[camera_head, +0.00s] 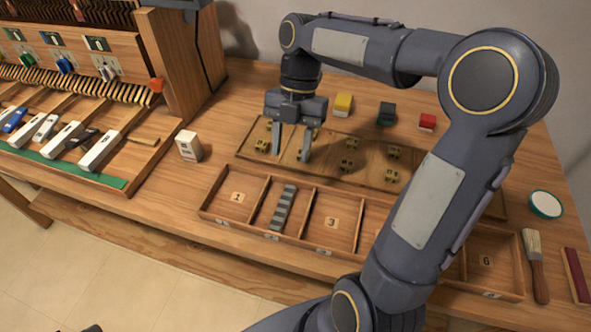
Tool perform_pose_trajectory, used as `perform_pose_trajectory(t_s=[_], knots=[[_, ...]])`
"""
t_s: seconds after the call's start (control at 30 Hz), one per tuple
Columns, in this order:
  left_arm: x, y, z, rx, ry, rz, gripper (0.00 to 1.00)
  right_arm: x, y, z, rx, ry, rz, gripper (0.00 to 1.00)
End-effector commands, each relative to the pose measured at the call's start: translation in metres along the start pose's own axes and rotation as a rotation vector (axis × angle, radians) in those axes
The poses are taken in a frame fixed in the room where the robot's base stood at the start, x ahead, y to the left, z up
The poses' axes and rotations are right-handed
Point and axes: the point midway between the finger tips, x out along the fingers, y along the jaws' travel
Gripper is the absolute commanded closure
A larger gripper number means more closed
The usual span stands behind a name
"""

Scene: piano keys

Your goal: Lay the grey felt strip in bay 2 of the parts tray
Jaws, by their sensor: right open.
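The grey strip (284,207), banded in lighter and darker grey, lies lengthwise in bay 2 of the parts tray (331,253), between the bays marked 1 and 3. It appears to lie within the bay, covering most of its length. My right gripper (291,158) is open, its two fingers pointing down over the flat wooden board behind the tray. It is apart from the strip, with nothing seen between the fingers. My right arm hides part of the tray's right half.
Small brass-coloured pieces (348,165) sit on the board (325,148). A white box (188,146) is left, near the piano keys (99,151). A round tin (546,204) and brush (535,264) are right.

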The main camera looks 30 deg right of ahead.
Motion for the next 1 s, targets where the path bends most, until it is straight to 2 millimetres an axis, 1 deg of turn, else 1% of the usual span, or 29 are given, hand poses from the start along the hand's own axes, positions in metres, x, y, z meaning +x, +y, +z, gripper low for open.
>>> perform_pose_trajectory(t_s=[0.07,0.17,0.33,0.4,0.47,0.5,0.6,0.7,0.8,0.9,1.0], knots=[[0.0,0.0,0.0,0.0,0.0,0.0,0.64,-0.002,-0.006,-0.008,0.099,-0.027,0.024,0.56],[0.0,0.0,0.0,0.0,0.0,0.0,0.64,-0.001,-0.018,-0.024,0.339,-0.069,0.092,0.56],[0.0,0.0,0.0,0.0,0.0,0.0,0.64,0.012,-0.045,-0.053,0.885,-0.083,0.289,0.56],[0.0,0.0,0.0,0.0,0.0,0.0,0.64,0.02,-0.055,-0.064,1.111,-0.051,0.382,0.56],[0.0,0.0,0.0,0.0,0.0,0.0,0.64,0.028,-0.063,-0.072,1.301,-0.002,0.464,0.56],[0.0,0.0,0.0,0.0,0.0,0.0,0.64,0.034,-0.068,-0.077,1.424,0.041,0.516,0.56],[0.0,0.0,0.0,0.0,0.0,0.0,0.64,0.049,-0.077,-0.088,1.7,0.171,0.626,0.56],[0.0,0.0,0.0,0.0,0.0,0.0,0.64,0.062,-0.083,-0.096,1.911,0.31,0.698,0.56],[0.0,0.0,0.0,0.0,0.0,0.0,0.64,0.071,-0.085,-0.1,2.049,0.421,0.738,0.56],[0.0,0.0,0.0,0.0,0.0,0.0,0.64,0.075,-0.086,-0.102,2.121,0.483,0.753,0.56],[0.0,0.0,0.0,0.0,0.0,0.0,0.64,0.077,-0.087,-0.102,2.143,0.501,0.755,0.56]])
